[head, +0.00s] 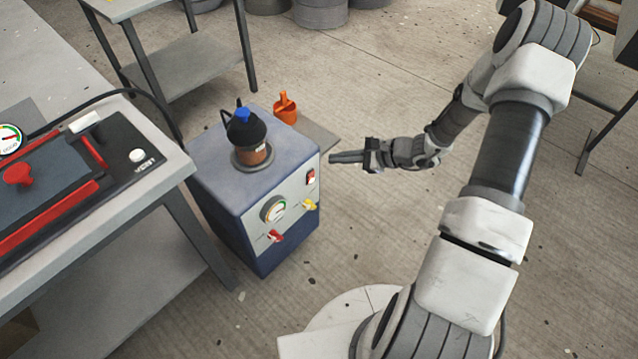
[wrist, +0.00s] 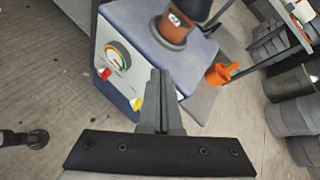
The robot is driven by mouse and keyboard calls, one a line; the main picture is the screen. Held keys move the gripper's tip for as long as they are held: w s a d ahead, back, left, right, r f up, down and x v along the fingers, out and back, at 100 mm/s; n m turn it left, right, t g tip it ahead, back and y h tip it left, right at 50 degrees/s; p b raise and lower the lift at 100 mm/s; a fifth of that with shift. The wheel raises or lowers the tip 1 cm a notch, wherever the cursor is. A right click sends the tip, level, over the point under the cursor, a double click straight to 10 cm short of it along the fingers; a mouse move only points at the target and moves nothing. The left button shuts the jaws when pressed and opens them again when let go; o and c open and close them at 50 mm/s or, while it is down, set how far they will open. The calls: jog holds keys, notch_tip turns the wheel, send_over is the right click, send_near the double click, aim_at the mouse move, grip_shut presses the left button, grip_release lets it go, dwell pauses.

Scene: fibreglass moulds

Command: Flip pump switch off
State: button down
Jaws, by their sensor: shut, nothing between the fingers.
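The pump is a blue box (head: 225,190) with a pale front panel, standing on the floor beside the left table. A small red rocker switch (head: 311,177) sits at the panel's upper right; I cannot tell which way it is tipped. My gripper (head: 333,158) is shut and empty, pointing left, just right of the switch and apart from it in the head view. In the wrist view the shut fingers (wrist: 160,78) point at the pump (wrist: 150,30) and hide the switch. The panel also has a gauge (head: 273,209), a red valve (head: 276,236) and a yellow valve (head: 309,204).
A dark jar with a blue cap (head: 245,125) stands on the pump's top. An orange scoop (head: 285,107) is behind it. The left table (head: 150,178) holds a red-edged mould panel (head: 45,190) and a black hose. Floor in front of the pump is clear.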

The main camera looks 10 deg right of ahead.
jog(key=d+f+m+t+h+b, duration=0.1)
jog(key=f+m, duration=0.3)
jog(key=f, duration=0.5)
jog(key=d+f+m+t+h+b, duration=0.1)
jog(key=d+f+m+t, duration=0.1)
jog(key=f+m, duration=0.3)
notch_tip(320, 180, down, 4)
jog(key=shift+s+d+r+t+h, duration=0.15)
jog(key=shift+s+d+t+h, duration=0.2)
jog(key=shift+d, duration=0.4)
jog(key=shift+b, duration=0.3)
jog(key=b, duration=0.3)
send_near(311, 178)
notch_tip(311, 178, down, 3)
jog(key=w+a, duration=0.1)
jog(key=w, duration=0.1)
jog(key=w+a, duration=0.1)
jog(key=shift+w+a, duration=0.25)
jog(key=shift+w, duration=0.1)
jog(key=shift+w+a+r+b, duration=0.1)
jog(key=shift+w+a+b, duration=0.2)
jog(key=shift+w, duration=0.15)
jog(key=shift+r, duration=0.15)
